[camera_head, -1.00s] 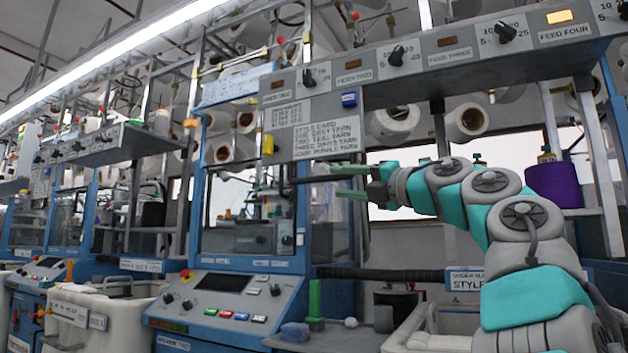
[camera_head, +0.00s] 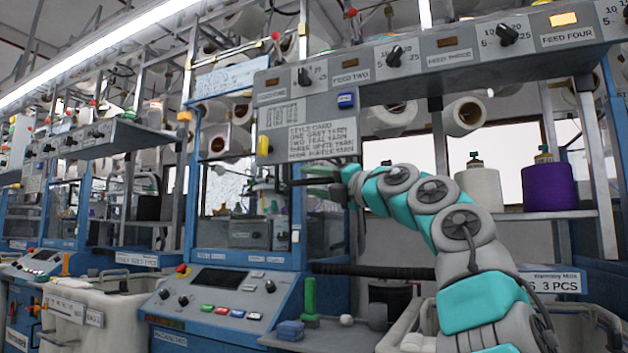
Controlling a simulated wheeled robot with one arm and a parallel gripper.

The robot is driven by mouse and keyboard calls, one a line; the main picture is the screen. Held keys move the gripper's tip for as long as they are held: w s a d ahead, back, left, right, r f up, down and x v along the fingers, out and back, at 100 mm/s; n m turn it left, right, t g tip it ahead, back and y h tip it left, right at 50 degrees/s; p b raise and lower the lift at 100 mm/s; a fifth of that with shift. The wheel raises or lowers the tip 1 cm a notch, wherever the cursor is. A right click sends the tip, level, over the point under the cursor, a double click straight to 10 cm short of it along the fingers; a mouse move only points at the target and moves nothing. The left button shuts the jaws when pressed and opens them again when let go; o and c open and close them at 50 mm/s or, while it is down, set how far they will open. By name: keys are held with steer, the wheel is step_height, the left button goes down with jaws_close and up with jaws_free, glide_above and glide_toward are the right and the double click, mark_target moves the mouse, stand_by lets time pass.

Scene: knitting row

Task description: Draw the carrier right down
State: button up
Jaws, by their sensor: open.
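My gripper (camera_head: 322,180), with green fingers, is open at the right side of the blue knitting machine's window (camera_head: 235,165). A dark horizontal bar (camera_head: 305,182) shows at the fingers; I cannot tell whether they touch it. Behind the window are small fittings and a grey block (camera_head: 245,233). I cannot make out for certain which part is the carrier; the gripper and frame post partly hide that side.
The feed panel (camera_head: 420,65) hangs above, with the FEED FOUR lamp (camera_head: 561,18) lit. White (camera_head: 480,185) and purple (camera_head: 549,186) yarn cones stand on the right shelf. A control console (camera_head: 225,295) and a green upright piece (camera_head: 309,298) are below. A cream bin (camera_head: 90,310) stands left.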

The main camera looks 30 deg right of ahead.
steer(key=shift+c, duration=0.3)
jaws_close()
stand_by(1.0)
